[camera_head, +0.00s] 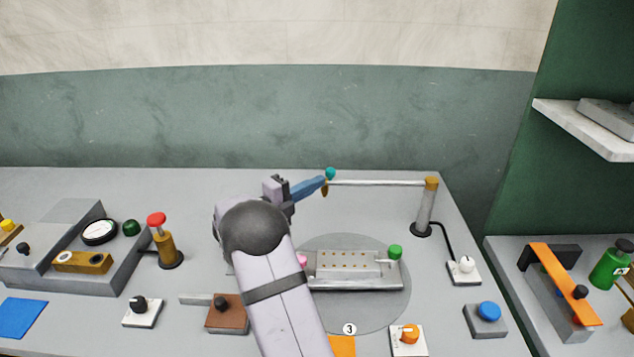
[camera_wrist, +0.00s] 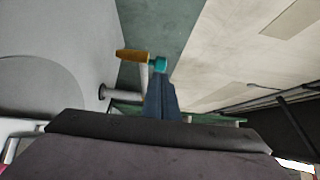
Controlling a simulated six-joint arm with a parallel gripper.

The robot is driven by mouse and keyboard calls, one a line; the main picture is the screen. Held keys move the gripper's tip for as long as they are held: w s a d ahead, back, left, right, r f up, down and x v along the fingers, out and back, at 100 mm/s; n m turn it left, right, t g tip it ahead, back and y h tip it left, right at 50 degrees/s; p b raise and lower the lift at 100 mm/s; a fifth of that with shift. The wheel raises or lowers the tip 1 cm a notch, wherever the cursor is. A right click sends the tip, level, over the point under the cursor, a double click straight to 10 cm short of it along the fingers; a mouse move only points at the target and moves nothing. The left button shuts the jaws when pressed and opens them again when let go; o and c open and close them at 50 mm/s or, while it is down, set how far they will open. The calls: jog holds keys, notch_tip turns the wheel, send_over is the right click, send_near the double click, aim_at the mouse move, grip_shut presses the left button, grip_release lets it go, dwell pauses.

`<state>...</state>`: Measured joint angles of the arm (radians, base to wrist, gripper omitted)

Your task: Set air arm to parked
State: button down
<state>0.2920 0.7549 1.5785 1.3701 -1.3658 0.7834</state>
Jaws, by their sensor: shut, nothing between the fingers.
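The air arm (camera_head: 380,183) is a thin silver bar, level, reaching left from an orange-brown cap on an upright post (camera_head: 425,208). At its left end are a teal knob (camera_head: 330,173) and a small brown nozzle that points down. My gripper (camera_head: 323,181) has blue fingers that are shut and empty. The fingertips are right at the knob end; I cannot tell if they touch. Part of the bar is hidden behind the fingers.
A press plate with a green knob (camera_head: 394,252) sits on a round disc (camera_head: 382,308) below the bar. A white-knobbed switch (camera_head: 465,268) is wired to the post. A red-topped post (camera_head: 164,247) stands left. The table behind the bar is clear up to the wall.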

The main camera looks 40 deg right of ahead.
jog(key=w+a+b, duration=0.2)
jog(key=a+b, duration=0.1)
jog(key=a, duration=0.7)
jog(key=shift+a, duration=0.3)
